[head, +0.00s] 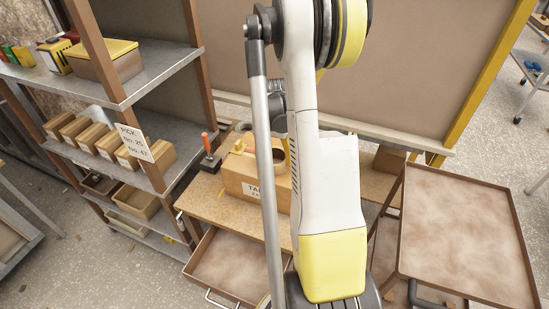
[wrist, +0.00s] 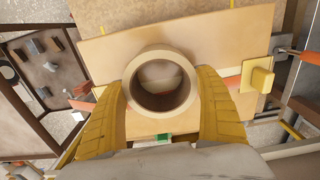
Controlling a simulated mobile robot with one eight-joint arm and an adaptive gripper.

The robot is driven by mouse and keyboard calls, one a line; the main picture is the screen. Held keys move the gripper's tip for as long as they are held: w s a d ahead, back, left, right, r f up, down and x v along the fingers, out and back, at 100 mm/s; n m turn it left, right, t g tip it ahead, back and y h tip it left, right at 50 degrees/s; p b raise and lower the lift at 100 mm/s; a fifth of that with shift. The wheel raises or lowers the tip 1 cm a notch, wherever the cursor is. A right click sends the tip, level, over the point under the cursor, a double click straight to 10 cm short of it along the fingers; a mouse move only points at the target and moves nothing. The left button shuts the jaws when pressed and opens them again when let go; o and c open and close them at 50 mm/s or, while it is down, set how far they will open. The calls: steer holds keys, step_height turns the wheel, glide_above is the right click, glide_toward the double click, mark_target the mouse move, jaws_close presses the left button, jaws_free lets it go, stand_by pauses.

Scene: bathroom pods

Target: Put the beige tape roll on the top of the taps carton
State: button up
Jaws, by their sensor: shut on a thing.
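The beige tape roll (wrist: 160,81) shows in the wrist view as a thick ring seen from above, its hole facing my camera. My gripper (wrist: 162,95) is shut on the roll, with one yellow finger against each side. The taps carton (wrist: 222,40) lies beneath the roll, its flat tan top filling the middle of the view. I cannot tell whether the roll touches that top or hangs just above it. In the head view the carton (head: 236,183) stands on a wooden bench with a partly hidden "TA" label.
A yellow block (wrist: 258,79) is at the carton's right edge in the wrist view. A red-handled tool (head: 208,155) stands left of the carton. Shelves with small boxes (head: 105,145) rise at the left. An empty brown tray (head: 460,230) is at the right.

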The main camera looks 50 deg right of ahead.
steer(key=shift+f, duration=0.2)
steer(key=o, duration=1.1)
steer(key=shift+o, duration=0.2)
steer(key=shift+r, duration=0.1)
steer(key=shift+r, duration=0.1)
step_height(320, 180, up, 12)
steer(key=p, duration=0.2)
steer(key=w+a+r+n+t, duration=0.1)
steer(key=w+a+r+n, duration=0.15)
steer(key=a+r, duration=0.45)
steer(key=s+a+r+n+t, duration=0.1)
steer(key=a+n, duration=0.3)
steer(key=a, duration=0.5)
steer(key=s+a+r+n+t, duration=0.1)
steer(key=s+a+n+t, duration=0.2)
steer(key=a, duration=0.7)
steer(key=s+a+r+n+t, duration=0.1)
steer(key=a+n, duration=0.4)
steer(key=a, duration=0.5)
steer(key=shift+s+a+r+t, duration=0.2)
steer(key=shift+s+t, duration=0.4)
steer(key=shift+s, duration=0.55)
